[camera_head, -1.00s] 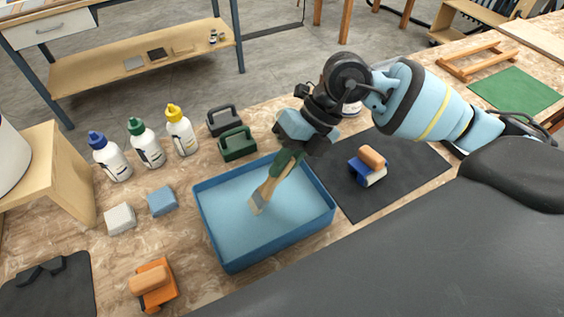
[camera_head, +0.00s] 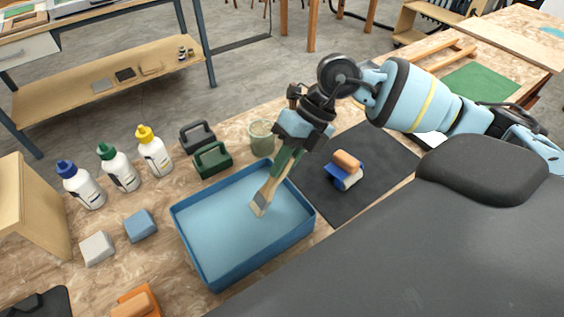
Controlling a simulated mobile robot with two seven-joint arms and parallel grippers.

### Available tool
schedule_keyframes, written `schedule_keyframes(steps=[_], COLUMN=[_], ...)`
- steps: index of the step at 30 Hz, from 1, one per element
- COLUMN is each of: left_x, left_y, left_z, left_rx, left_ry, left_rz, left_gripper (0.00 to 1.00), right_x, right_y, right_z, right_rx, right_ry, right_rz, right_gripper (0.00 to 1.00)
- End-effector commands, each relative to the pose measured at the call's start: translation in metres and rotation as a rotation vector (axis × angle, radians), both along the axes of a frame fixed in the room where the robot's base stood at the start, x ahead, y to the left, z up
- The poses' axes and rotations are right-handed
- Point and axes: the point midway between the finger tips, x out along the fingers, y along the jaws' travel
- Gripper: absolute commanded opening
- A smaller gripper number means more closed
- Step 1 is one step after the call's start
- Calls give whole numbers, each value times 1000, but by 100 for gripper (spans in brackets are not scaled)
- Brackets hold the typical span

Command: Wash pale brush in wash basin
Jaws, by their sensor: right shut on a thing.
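The wash basin (camera_head: 242,268) is a shallow blue rectangular tray on the wooden workbench. My right gripper (camera_head: 291,150) is above the basin's back right part and shut on the pale brush (camera_head: 269,189). The brush has a green grip and pale wood, and it points down and to the left, tilted. Its pale bristles (camera_head: 258,208) are within the basin's outline, at or near the bottom; I cannot tell whether they touch. My left gripper is not in the view.
Behind the basin stand a green caddy (camera_head: 212,160), a dark caddy (camera_head: 197,137) and a jar (camera_head: 262,138). Three capped bottles (camera_head: 118,168) and two blocks (camera_head: 140,225) are at left. A blue roller-like tool (camera_head: 345,178) lies on the dark mat (camera_head: 376,156) at right.

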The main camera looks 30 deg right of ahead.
Motion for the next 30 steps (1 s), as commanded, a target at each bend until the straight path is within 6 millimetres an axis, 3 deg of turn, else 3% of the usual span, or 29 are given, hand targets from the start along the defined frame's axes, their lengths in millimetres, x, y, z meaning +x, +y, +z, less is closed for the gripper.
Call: schedule_keyframes(steps=[11,24,30], left_x=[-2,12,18], left_y=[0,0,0], left_z=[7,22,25], left_rx=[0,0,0], left_ry=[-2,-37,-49], left_rz=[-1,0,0], left_gripper=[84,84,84], right_x=[-1,-2,-2], right_y=[21,54,61], right_z=[2,2,0], right_rx=[2,1,1], right_ry=[-2,-2,0], right_rz=[3,1,0], right_gripper=[0,0,0])
